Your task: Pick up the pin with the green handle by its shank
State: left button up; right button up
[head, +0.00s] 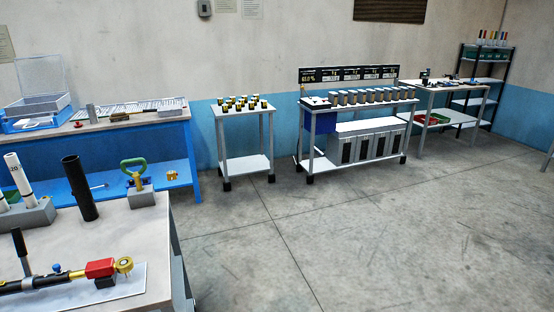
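The pin with the green handle (134,164) stands upright near the back right corner of the near table at the left. Its handle is a green loop on top. A short yellowish shank (138,183) shows below the handle and goes down into or behind a small grey block (140,197); I cannot tell which. The lower end of the shank is hidden. Neither of my grippers shows in the head view.
On the near table (125,232), a tall black tube (79,188) stands left of the pin. A black rod with a red block (100,268) lies in front on a white mat. A blue bench (120,172) stands behind. The floor (330,240) to the right is clear.

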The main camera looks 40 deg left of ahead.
aim_at(137, 175)
jog(key=i+u, duration=0.15)
jog(key=u, duration=0.3)
jog(key=i+u, duration=0.1)
jog(key=u, duration=0.4)
jog(key=i+l+u, duration=0.1)
jog(key=u, duration=0.35)
jog(key=i+l+u, duration=0.1)
jog(key=u, duration=0.4)
jog(key=l, duration=0.1)
